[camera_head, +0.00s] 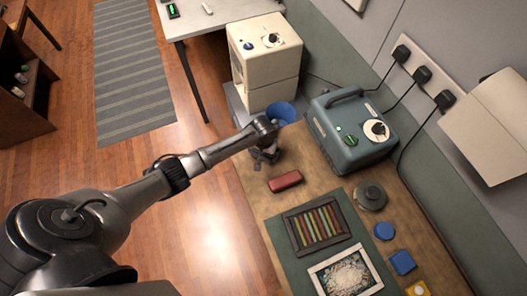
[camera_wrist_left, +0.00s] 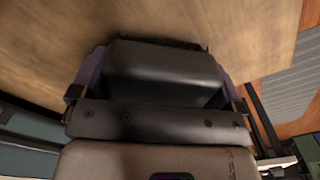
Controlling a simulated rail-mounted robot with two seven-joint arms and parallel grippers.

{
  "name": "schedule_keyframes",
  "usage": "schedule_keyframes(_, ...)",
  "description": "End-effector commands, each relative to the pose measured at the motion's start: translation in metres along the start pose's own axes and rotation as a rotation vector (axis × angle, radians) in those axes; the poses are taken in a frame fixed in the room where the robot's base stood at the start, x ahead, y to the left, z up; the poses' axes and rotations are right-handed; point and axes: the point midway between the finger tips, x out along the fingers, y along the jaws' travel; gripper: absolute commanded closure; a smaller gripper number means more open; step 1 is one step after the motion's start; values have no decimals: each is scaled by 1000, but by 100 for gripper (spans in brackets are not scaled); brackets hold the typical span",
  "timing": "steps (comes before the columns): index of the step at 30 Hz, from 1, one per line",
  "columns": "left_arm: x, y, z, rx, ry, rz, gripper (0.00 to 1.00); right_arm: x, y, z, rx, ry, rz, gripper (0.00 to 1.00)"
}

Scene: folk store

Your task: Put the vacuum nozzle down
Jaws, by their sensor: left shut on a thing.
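In the left wrist view, my left gripper (camera_wrist_left: 160,88) is shut on a dark, blocky thing, which I take to be the vacuum nozzle (camera_wrist_left: 165,72). Its far edge looks dark and rough, perhaps bristles. Bare wood shows beyond it. I cannot tell whether the nozzle touches the bench. In the head view the nozzle is hard to separate from the dark gripper. My right gripper is not in view.
A red case (camera_head: 285,181) lies close by on the bench. A blue bowl-like thing (camera_head: 282,112) and a grey-green machine (camera_head: 350,130) stand behind the gripper. A cream machine (camera_head: 265,55) is farther back. A framed striped panel (camera_head: 316,226) and a round grey thing (camera_head: 370,196) lie to the right.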

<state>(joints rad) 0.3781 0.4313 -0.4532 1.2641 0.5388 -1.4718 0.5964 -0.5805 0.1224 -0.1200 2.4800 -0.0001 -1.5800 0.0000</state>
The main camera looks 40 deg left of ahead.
Motion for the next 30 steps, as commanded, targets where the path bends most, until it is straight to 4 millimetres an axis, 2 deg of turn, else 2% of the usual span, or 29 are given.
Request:
schedule_keyframes(2, 2, 0, 0, 0, 0, 1, 29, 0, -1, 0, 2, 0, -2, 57)
schedule_keyframes(3, 2, 0, 0, 0, 0, 1, 3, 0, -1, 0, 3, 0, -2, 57)
schedule_keyframes(4, 2, 0, 0, 0, 0, 1, 0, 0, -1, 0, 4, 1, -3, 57)
schedule_keyframes(14, -5, 0, 0, 0, 1, 0, 0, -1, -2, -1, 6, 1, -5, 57)
schedule_keyframes(30, -96, 0, 0, 1, 2, 1, 0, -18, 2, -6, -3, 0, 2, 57)
